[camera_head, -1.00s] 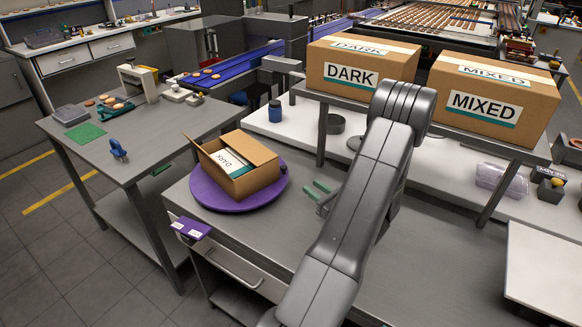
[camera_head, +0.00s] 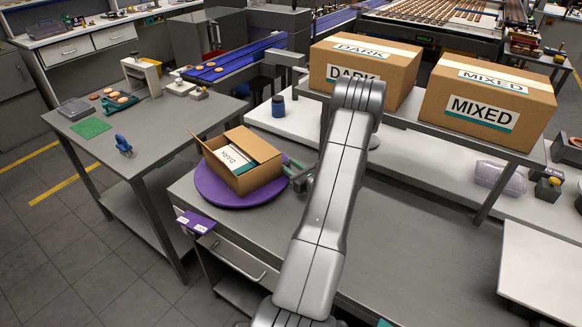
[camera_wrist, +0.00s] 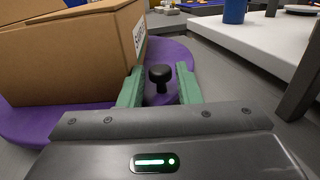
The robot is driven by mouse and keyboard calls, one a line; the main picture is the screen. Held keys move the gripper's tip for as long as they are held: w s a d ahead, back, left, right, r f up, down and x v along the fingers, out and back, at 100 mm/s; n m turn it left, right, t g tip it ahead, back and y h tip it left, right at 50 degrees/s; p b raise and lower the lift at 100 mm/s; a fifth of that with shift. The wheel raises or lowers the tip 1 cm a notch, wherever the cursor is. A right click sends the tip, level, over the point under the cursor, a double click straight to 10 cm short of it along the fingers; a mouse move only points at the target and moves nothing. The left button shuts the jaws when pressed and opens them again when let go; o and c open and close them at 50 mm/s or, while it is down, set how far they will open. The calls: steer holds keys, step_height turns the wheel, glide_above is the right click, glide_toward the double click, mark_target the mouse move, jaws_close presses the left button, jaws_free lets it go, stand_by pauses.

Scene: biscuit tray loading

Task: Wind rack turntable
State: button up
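The round purple turntable (camera_head: 213,194) lies on the steel bench, with a black knob (camera_wrist: 159,74) standing at its rim. The carton fills the left of the wrist view (camera_wrist: 70,60). My gripper (camera_wrist: 160,88) has its two green fingers on either side of the knob, with gaps visible, so it looks open. In the head view my gripper (camera_head: 300,178) is at the turntable's right edge, and the knob is hard to make out there.
Closed DARK (camera_head: 385,85) and MIXED (camera_head: 500,105) cartons stand on a raised shelf to the right. A blue jar (camera_head: 278,106) stands behind the turntable. A side table (camera_head: 150,145) with tools is at left. The bench front right is clear.

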jaws_close()
steer(key=shift+w+f+n+g+y+b, duration=0.15)
steer(key=shift+w+n+g+y+b, duration=0.15)
steer(key=shift+w+y+b, duration=0.25)
steer(key=w+n+g+y+b, duration=0.1)
steer(key=w+g+b, duration=0.1)
steer(key=shift+w+n+b, duration=0.2)
steer(key=shift+n+b, duration=0.2)
steer(key=shift+w+n+g+y+b, duration=0.3)
steer(key=shift+w+g+y, duration=0.2)
steer(key=shift+y, duration=0.05)
jaws_free()
steer(key=shift+r, duration=0.2)
